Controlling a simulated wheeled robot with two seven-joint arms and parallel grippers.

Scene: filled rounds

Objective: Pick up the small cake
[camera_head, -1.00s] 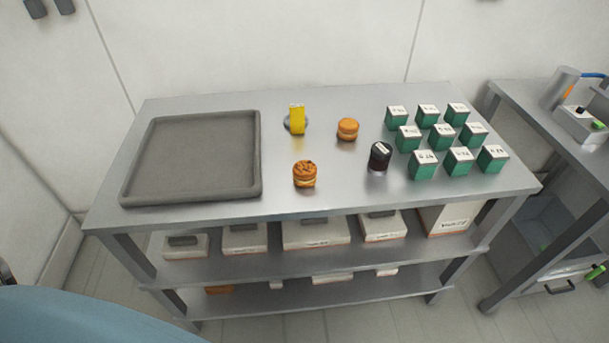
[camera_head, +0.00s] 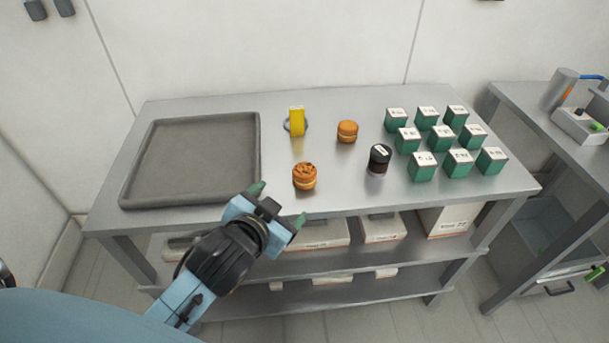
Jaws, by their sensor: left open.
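Two small round filled cakes stand on the steel table. One cake (camera_head: 305,177), with a rough, dark-flecked brown top and a pale filling, is near the front middle. The other cake (camera_head: 347,131), with a smooth orange-brown top, is farther back and to the right. I cannot tell which one the task names. My left gripper (camera_head: 279,204) is open and empty at the table's front edge, its green-tipped fingers pointing toward the rough-topped cake. It is apart from that cake, to its front left. My right gripper is not in view.
A grey tray (camera_head: 256,165) lies empty on the left of the steel table (camera_head: 335,205). A yellow block (camera_head: 297,121) stands behind, a dark jar (camera_head: 379,159) right of the cakes. Several green boxes with white tops (camera_head: 441,138) fill the right side.

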